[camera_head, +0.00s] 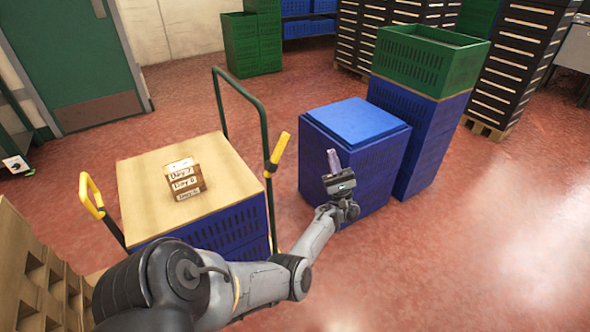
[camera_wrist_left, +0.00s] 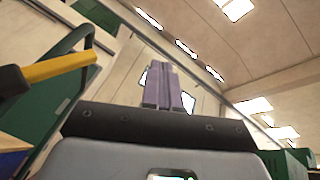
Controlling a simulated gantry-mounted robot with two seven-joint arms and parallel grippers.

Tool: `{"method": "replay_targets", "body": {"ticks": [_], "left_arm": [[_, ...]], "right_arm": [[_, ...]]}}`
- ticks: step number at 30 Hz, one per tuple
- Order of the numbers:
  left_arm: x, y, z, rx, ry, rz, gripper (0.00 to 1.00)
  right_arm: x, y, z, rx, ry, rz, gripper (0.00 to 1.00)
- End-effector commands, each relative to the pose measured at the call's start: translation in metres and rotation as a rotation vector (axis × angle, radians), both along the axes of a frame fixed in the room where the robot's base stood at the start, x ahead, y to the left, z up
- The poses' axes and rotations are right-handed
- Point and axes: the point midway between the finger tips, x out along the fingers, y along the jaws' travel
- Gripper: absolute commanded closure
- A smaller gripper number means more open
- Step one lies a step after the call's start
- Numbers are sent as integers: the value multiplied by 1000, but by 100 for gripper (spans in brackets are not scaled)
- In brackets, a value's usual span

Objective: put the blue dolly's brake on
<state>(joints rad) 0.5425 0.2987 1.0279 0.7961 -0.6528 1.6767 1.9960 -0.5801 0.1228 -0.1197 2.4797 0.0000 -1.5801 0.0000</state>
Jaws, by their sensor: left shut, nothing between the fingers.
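My left gripper (camera_head: 334,162) is raised, with its fingers pointing up in front of the blue crate stack with a blue lid (camera_head: 358,122). Its purple-grey fingers are shut and empty, and they also show in the left wrist view (camera_wrist_left: 169,88). A green-framed cart (camera_head: 217,98) holding blue crates (camera_head: 228,232) stands left of the gripper. It has a yellow grip (camera_head: 280,149) on its right side, apart from the gripper, and a yellow handle (camera_head: 91,194) on its left. I cannot tell which thing is the blue dolly, and no brake can be made out. My right gripper is not in view.
A board (camera_head: 140,197) with small boxes (camera_head: 184,178) on it tops the cart. A blue stack with a green crate (camera_head: 428,60) stands behind the lidded one. Dark crate stacks (camera_head: 510,60) stand further back. Red floor (camera_head: 480,240) is clear at right.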

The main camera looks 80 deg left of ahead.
Motion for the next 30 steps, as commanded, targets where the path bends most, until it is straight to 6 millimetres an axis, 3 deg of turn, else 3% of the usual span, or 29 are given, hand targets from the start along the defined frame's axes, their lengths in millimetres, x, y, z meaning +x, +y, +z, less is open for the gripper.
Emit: {"method": "replay_targets", "body": {"ticks": [1,3,12,19,30], "left_arm": [[-3,7,-21,-32,-114,9,100],[-7,13,-33,-66,-254,23,100],[0,24,-57,-182,-666,69,100],[8,26,-56,-228,-799,81,100],[9,26,-54,-239,-827,84,100]], "right_arm": [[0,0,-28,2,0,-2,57],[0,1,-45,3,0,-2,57],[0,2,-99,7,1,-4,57],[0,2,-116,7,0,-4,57],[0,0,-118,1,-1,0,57]]}}
